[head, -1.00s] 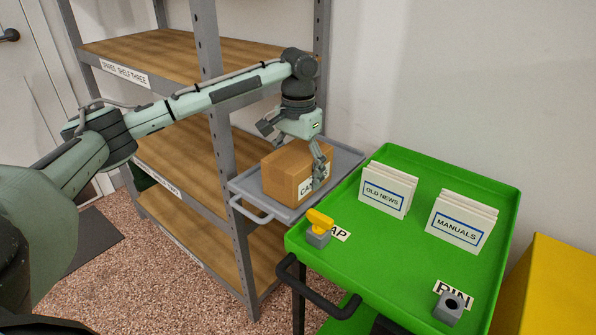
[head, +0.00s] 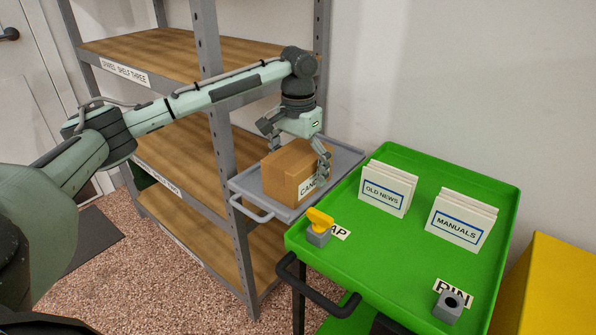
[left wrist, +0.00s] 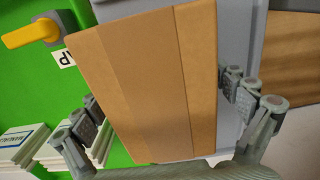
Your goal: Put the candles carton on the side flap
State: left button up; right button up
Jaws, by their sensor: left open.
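The candles carton (head: 287,178), a brown cardboard box with a white label partly hidden by a finger, sits upright on the grey side flap (head: 347,163) beside the green cart top. My left gripper (head: 299,160) points down over the carton, with one finger on each side. In the left wrist view the carton's taped top (left wrist: 150,80) lies between the open fingers, with a visible gap at the right finger. Whether the left-hand finger touches is unclear. My right gripper is not in view.
The green cart top (head: 400,255) holds file stacks marked OLD NEWS (head: 387,190) and MANUALS (head: 460,220), a yellow-handled grey block (head: 318,228) and a grey block with a hole (head: 449,306). A steel shelf unit (head: 222,170) stands close behind the flap's left side.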

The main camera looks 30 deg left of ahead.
pick_arm(q)
notch_tip(320, 180, up, 12)
jog(key=shift+f, duration=0.1)
dwell(0.8)
dwell(1.5)
jog(key=shift+c, duration=0.5)
